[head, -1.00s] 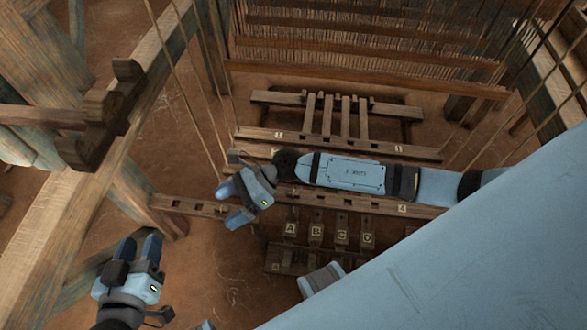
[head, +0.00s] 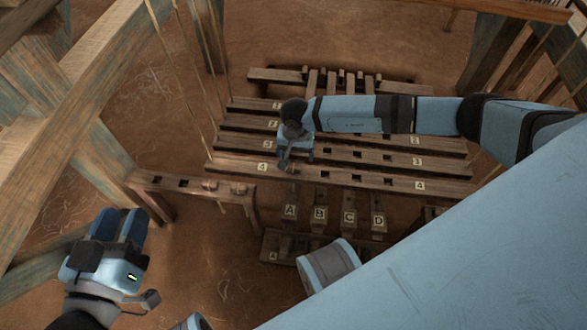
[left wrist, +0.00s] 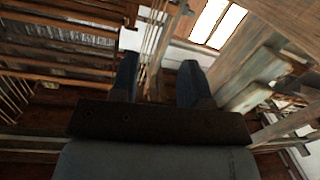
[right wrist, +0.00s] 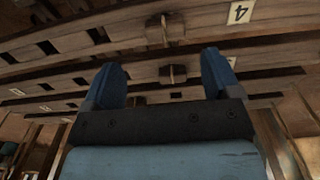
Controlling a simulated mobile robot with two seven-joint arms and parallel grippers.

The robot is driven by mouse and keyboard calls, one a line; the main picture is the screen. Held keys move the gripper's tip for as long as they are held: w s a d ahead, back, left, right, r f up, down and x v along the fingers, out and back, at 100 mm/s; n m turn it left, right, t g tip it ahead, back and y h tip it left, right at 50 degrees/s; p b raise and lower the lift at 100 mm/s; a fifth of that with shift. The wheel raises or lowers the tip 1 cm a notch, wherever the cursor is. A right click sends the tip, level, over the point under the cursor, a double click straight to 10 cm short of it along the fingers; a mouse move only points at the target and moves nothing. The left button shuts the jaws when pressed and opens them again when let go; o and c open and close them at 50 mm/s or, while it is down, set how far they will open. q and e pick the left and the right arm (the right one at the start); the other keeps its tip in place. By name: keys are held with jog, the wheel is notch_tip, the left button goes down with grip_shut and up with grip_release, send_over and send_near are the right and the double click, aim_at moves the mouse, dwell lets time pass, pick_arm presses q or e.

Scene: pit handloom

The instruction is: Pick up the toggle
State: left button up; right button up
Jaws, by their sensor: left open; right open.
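Small wooden pieces that look like toggles show in two places. Two (head: 210,184) (head: 239,188) lie on the small slotted bench at left centre in the head view. In the right wrist view, one (right wrist: 165,30) stands on a slotted bar and another (right wrist: 172,74) shows on the bar beyond, between the fingers. I cannot tell which one the task names. My right gripper (head: 296,160) is open and empty, pointing down over the bar marked 4, apart from the pieces as far as I see. My left gripper (head: 121,220) is open and empty at lower left, far from the bars.
Several long slotted bars with number plates (head: 419,186) lie across the middle. Treadles lettered A to D (head: 320,214) stand in front. The slotted bench (head: 160,183) stands on legs at left. Timber frame posts (head: 95,75) and hanging cords border the left. Earth floor is clear around the bench.

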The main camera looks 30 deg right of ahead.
aim_at(294, 166)
notch_tip(294, 166, down, 3)
jog(key=shift+r+b, duration=0.2)
jog(key=shift+b, duration=0.1)
jog(key=f+b, duration=0.3)
jog(key=f, duration=0.1)
jog(key=shift+w+a+f, duration=0.1)
jog(key=shift+w+a, duration=0.05)
jog(key=shift+a, duration=0.15)
jog(key=shift+f, duration=0.5)
pick_arm(q)
jog(key=w+m, duration=0.1)
jog(key=w+a+m+t, duration=0.1)
jog(key=shift+a+r+m+h, duration=0.15)
jog(key=shift+r+m+h, duration=0.05)
jog(key=shift+m+h, duration=0.2)
pick_arm(e)
jog(key=c, duration=1)
